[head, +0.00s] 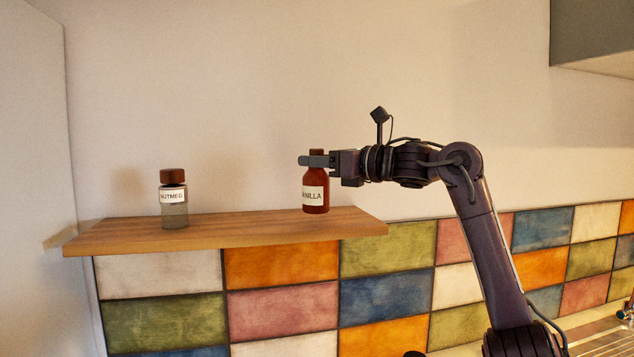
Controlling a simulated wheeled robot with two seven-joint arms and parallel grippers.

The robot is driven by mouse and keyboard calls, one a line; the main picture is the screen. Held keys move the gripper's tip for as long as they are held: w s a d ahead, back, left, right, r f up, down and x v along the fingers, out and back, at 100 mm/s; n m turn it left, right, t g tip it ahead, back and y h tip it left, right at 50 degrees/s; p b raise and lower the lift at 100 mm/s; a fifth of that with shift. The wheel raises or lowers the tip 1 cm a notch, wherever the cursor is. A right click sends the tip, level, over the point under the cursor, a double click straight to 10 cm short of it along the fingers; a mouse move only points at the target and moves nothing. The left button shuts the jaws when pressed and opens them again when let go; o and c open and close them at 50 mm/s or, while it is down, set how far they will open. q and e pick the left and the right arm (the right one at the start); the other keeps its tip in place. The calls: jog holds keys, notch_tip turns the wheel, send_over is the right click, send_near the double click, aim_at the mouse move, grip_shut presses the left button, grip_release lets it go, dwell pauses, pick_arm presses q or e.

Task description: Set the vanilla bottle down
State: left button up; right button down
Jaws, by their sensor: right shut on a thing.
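The vanilla bottle (315,197) is a reddish-brown bottle with a dark cap and a white label. It is upright at the right part of the wooden shelf (230,234). My right gripper (308,161) comes in from the right and is shut on the bottle near its neck, below the cap. The bottle's base shows against the shelf top; I cannot tell whether it touches or hangs just above it. My left gripper is not in view.
A nutmeg jar (174,203) with a brown cap stands on the left part of the shelf. The shelf between the jar and the bottle is clear. A cabinet (592,35) hangs at the upper right. Coloured tiles (385,298) cover the wall below.

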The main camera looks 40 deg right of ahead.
aim_at(327, 176)
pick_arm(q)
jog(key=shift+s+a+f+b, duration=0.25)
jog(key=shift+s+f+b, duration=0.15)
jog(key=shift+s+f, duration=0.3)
pick_arm(e)
jog(key=shift+w+d+f, duration=0.1)
jog(key=shift+f, duration=1.25)
jog(key=shift+f, duration=0.15)
jog(key=c, duration=1.1)
grip_release()
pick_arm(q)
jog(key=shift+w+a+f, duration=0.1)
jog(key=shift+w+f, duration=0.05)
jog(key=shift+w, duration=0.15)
